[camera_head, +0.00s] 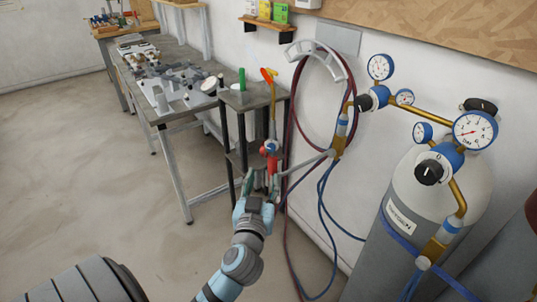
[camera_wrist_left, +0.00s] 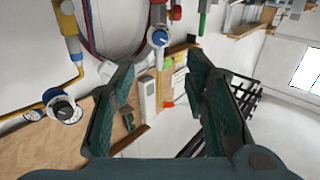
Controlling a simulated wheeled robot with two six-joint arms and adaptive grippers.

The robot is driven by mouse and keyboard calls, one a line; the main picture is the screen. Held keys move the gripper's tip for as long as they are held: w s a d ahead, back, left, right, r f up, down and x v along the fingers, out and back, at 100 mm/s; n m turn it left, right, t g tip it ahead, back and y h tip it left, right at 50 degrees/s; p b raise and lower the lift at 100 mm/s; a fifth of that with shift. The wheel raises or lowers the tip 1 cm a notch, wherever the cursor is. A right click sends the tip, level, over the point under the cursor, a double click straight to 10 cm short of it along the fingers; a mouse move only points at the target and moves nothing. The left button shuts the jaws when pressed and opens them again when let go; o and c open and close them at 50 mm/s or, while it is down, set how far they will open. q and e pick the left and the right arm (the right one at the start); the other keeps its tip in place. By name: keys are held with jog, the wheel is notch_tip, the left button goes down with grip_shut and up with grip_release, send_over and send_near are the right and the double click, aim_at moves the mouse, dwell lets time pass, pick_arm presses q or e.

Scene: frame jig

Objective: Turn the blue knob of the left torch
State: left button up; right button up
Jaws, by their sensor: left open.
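The torch (camera_head: 271,118) stands upright at the small stand, with a brass tube, an orange tip and a red part lower down. In the left wrist view its blue knob (camera_wrist_left: 160,38) shows with a pale round face, beside a red knob (camera_wrist_left: 176,12). My left gripper (camera_head: 261,184) is just below the torch's red part in the head view, and hides some of its lower end. In the left wrist view the dark green fingers (camera_wrist_left: 160,68) are apart and empty. The blue knob lies beyond the fingertips, between their lines, with no contact visible. My right gripper is not in view.
A grey gas cylinder (camera_head: 462,180) with gauges and a black-knobbed regulator stands at the right. Red and blue hoses (camera_head: 322,215) hang along the wall near my left arm. A workbench (camera_head: 180,112) with metal parts stands at the left. The floor in front is clear.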

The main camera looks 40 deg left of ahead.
aim_at(270, 150)
pick_arm(q)
jog(key=x, duration=1.2)
jog(key=shift+w+a+f, duration=0.1)
jog(key=shift+w, duration=0.15)
jog(key=shift+c, duration=0.6)
grip_shut()
